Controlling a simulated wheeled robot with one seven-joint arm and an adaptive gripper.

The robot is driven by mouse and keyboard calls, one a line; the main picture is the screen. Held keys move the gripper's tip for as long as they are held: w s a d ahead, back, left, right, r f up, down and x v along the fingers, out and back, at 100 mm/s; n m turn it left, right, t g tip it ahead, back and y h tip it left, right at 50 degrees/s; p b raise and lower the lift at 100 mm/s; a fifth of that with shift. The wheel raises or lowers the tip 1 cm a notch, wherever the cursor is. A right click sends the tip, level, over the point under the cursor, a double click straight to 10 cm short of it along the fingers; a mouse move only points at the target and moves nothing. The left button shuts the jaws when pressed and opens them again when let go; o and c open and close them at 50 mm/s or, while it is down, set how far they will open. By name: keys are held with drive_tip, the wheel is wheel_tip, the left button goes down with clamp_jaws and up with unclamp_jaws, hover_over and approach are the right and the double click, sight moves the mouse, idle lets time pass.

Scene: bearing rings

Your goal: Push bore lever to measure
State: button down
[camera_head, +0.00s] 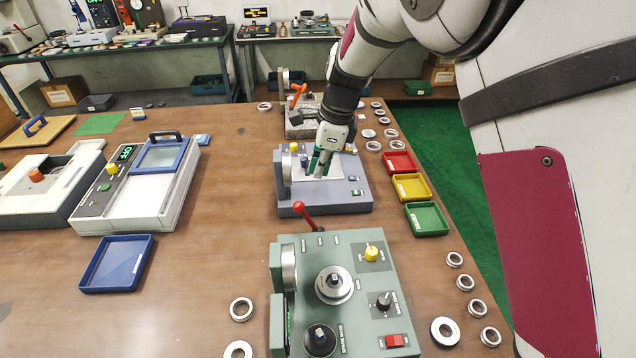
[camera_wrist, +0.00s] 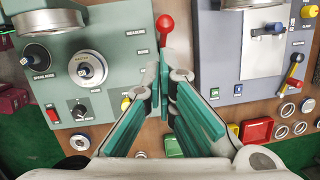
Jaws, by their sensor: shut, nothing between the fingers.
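A lever with a red ball knob (camera_head: 299,207) stands at the back left edge of the green machine (camera_head: 312,247), leaning up and left. Its red ball also shows in the wrist view (camera_wrist: 165,22), just beyond my fingertips. My gripper (camera_head: 318,172) is shut and empty, pointing down over the grey-blue machine (camera_head: 348,196). In the wrist view its green-padded fingers (camera_wrist: 163,62) meet in front of the gap between the two machines. A gap between the fingers and the red knob seems to show, but its depth I cannot tell.
The green machine has a yellow knob (camera_head: 371,252), a black knob (camera_head: 384,300) and a red switch (camera_head: 395,341). Red (camera_head: 399,162), yellow (camera_head: 411,187) and green (camera_head: 427,218) trays line the right edge, with several loose rings.

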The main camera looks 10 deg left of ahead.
drive_tip(key=shift+a+v, duration=0.2)
drive_tip(key=shift+v, duration=0.75)
drive_tip(key=s+d+r+n+t, duration=0.1)
drive_tip(key=s+d+r+n, duration=0.35)
drive_tip(key=d+r, duration=0.35)
drive_tip(key=s+d+r+n+t, duration=0.1)
drive_tip(key=s+d+r+n, duration=0.2)
drive_tip(key=s+d+r, duration=0.35)
drive_tip(key=s+d+r+n+t+h, duration=0.1)
drive_tip(key=s+d+n+t+h, duration=0.1)
drive_tip(key=s+d+n, duration=0.6)
drive_tip(key=s+d+t, duration=0.1)
drive_tip(key=s+d, duration=0.6)
drive_tip(key=s, duration=0.2)
drive_tip(key=shift+n+h, duration=0.3)
drive_tip(key=shift+n, duration=0.05)
